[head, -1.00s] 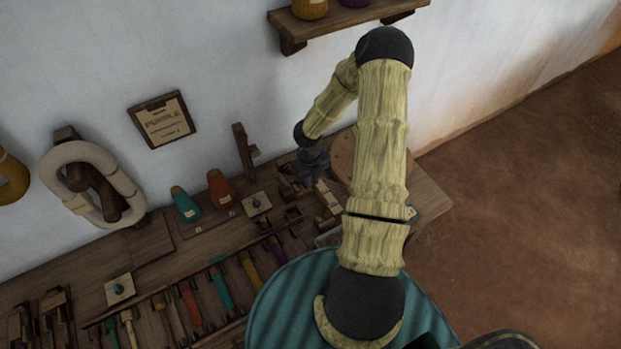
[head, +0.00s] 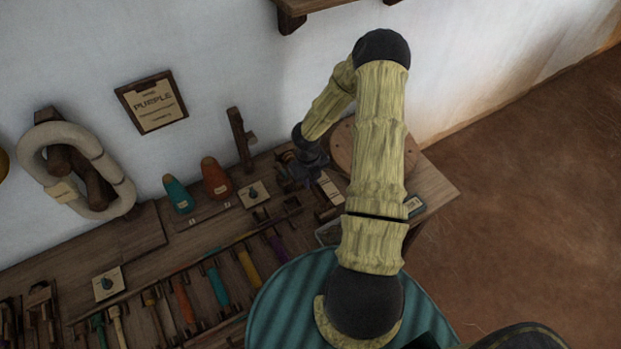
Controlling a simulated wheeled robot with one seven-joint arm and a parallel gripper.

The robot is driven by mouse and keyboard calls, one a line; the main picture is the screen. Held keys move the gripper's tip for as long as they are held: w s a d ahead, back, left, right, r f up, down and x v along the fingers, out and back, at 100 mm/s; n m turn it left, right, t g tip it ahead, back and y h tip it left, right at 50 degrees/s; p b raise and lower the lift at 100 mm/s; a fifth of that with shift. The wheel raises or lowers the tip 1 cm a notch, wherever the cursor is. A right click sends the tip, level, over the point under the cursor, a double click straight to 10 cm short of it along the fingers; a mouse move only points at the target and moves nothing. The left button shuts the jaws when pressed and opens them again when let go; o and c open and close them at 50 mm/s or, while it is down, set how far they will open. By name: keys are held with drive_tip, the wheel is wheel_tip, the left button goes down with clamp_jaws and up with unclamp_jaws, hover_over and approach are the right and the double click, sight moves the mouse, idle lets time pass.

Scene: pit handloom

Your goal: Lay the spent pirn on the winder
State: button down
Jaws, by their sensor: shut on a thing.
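My gripper (head: 300,176) is small and dark in the head view, at the far right part of the bench, pointing down over the winder's end. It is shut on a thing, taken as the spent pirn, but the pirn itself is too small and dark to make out. The winder seems to be the wooden group there, with a round brown wheel (head: 342,143) partly hidden behind my arm. Whether the held pirn touches the winder cannot be told.
Teal (head: 178,194) and orange (head: 215,178) cones stand left of my gripper, beside a small card with a dark knob (head: 254,193). A rack of coloured pirns (head: 218,287) lies in front.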

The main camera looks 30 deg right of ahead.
drive_tip(key=shift+f, duration=0.6)
drive_tip(key=c, duration=1)
unclamp_jaws()
wheel_tip(320, 180, up, 8)
drive_tip(key=p, duration=0.8)
drive_tip(key=shift+r, duration=0.1)
